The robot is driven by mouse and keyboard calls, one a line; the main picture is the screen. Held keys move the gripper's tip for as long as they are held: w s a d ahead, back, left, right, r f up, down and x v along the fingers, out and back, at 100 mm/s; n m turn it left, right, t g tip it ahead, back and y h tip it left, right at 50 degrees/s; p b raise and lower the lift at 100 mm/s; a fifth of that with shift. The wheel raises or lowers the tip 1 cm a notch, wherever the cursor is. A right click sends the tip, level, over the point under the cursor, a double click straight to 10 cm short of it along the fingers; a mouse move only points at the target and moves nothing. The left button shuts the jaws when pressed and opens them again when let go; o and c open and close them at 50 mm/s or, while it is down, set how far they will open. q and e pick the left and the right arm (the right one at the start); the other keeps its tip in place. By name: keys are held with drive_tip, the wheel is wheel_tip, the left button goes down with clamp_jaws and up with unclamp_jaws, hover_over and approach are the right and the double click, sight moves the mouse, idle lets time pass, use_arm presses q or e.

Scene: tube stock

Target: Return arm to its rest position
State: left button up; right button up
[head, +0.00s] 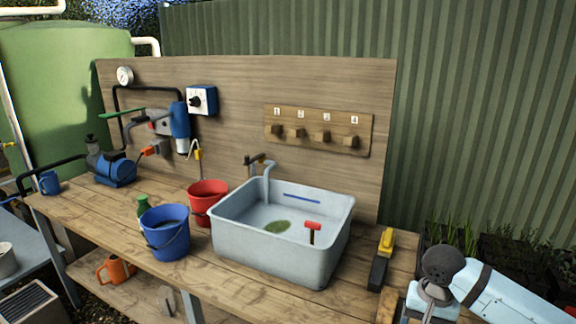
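Part of my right arm shows at the lower right of the head view: a pale link coming in from the right edge, a dark round joint and a pale piece below it. This part is beside the right end of the wooden workbench (190,285). The fingers of my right gripper are not visible. My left arm and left gripper are not in the picture.
A grey sink (260,252) stands on the bench, with a blue bucket (165,238) and a red bucket (203,215) to its left. A yellow and black object (378,272) lies near the bench's right end. A backboard (240,85) rises behind.

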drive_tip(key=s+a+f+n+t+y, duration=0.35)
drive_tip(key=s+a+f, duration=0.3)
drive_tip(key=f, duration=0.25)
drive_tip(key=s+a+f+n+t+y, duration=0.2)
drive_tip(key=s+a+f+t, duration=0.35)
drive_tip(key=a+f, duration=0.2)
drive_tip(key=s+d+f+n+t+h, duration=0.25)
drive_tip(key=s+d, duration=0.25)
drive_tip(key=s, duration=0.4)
use_arm(q)
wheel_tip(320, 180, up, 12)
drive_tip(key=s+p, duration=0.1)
drive_tip(key=p, duration=1.2)
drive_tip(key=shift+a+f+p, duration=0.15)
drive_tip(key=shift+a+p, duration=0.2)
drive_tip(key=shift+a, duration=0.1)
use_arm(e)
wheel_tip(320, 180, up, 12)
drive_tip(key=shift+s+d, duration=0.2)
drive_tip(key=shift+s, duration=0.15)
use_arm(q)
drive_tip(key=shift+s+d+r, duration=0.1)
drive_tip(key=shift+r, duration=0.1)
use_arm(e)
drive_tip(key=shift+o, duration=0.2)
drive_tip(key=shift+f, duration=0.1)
